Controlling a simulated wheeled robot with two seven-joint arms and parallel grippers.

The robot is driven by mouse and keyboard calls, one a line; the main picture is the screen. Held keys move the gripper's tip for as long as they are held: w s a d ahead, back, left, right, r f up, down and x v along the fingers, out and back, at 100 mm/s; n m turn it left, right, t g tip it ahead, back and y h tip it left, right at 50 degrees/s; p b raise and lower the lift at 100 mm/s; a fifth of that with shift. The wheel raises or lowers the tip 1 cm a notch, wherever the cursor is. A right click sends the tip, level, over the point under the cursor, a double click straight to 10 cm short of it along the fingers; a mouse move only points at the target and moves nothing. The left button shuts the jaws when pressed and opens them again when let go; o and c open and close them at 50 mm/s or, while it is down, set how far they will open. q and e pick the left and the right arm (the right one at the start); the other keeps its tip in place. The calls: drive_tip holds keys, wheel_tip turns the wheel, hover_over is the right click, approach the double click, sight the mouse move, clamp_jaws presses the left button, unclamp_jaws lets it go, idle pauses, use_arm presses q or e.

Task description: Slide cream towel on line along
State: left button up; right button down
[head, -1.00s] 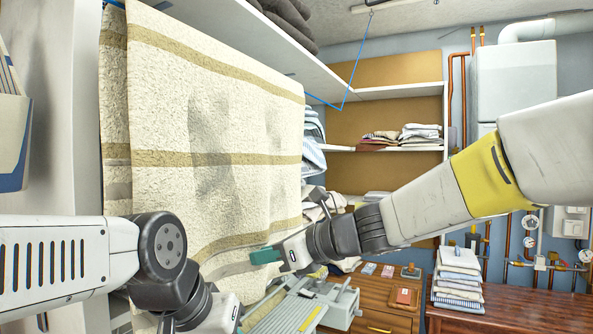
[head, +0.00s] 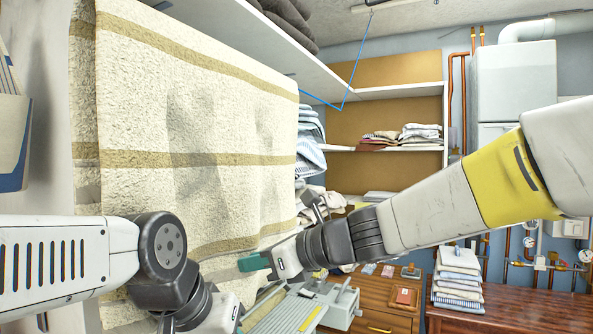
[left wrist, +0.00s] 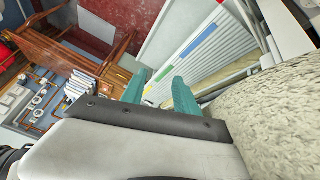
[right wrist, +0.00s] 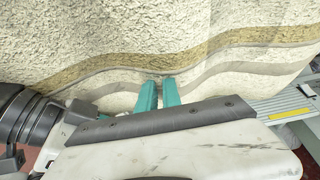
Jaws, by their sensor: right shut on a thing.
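The cream towel (head: 190,130) with tan stripes hangs folded over the line and fills the left-centre of the head view. It also covers most of the right wrist view (right wrist: 120,40). My right gripper (head: 247,262) is shut on the towel near its lower right edge; in the right wrist view its teal fingers (right wrist: 160,82) meet the cloth below a tan stripe. My left gripper (left wrist: 158,90) is open and empty, its fingers apart, low in front of the towel, which shows at the right of the left wrist view (left wrist: 275,115). The line itself is mostly hidden by the towel.
A grey ironing machine or rack (head: 300,308) stands below the towel. A wooden cabinet (head: 385,295) and a stack of folded cloths (head: 457,280) are at the right. White shelves (head: 400,92) with folded laundry line the back. A white shelf edge runs above the towel.

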drive_tip(key=shift+s+a, duration=0.3)
drive_tip(key=shift+s, duration=0.4)
drive_tip(key=shift+s+a, duration=0.25)
drive_tip(key=shift+s, duration=0.4)
